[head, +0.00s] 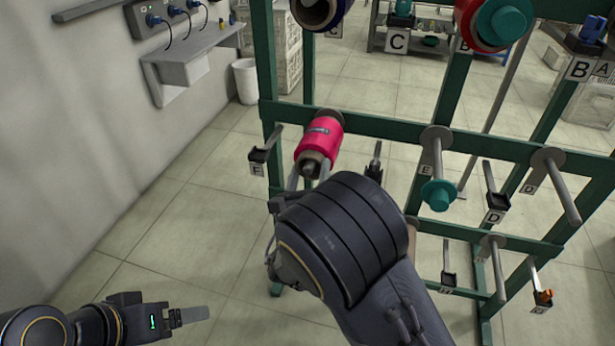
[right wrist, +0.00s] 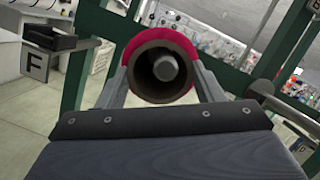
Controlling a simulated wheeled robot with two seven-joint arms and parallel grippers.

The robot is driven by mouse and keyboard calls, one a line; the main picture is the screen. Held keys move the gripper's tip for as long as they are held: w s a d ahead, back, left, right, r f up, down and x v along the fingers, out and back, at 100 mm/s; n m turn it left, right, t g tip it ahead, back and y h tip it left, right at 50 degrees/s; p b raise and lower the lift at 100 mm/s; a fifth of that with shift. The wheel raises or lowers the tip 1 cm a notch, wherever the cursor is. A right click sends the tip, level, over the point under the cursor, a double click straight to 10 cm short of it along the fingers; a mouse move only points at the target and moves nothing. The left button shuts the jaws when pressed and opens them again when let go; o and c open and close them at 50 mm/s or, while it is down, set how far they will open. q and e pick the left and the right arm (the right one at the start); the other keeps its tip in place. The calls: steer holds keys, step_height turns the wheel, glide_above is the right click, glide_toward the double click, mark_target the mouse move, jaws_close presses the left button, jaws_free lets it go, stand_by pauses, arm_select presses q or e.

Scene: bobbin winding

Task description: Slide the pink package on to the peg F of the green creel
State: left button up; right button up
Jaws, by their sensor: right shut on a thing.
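The pink package (head: 321,138) is at the upper left post of the green creel (head: 390,128), beside a small holder with label F (right wrist: 35,66). The right wrist view looks into the pink package (right wrist: 133,53)'s brown tube, with the grey end of peg F (right wrist: 165,68) inside it, so the package is around the peg. My right gripper (head: 309,176) is shut on the package, one finger on each side; my wrist hides part of it in the head view. My left gripper (head: 190,315) is low at the left, away from the creel, its fingers seen edge-on.
Large packages (head: 495,20) sit on the top row. A wall shelf (head: 190,60) and a white bin (head: 246,80) stand at left. The floor left of the creel is clear.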

steer(key=shift+f, duration=0.2)
stand_by(0.4)
stand_by(0.3)
steer(key=o, duration=1.8)
steer(key=shift+c, duration=0.2)
steer(key=shift+f, duration=0.1)
steer(key=v, duration=0.8)
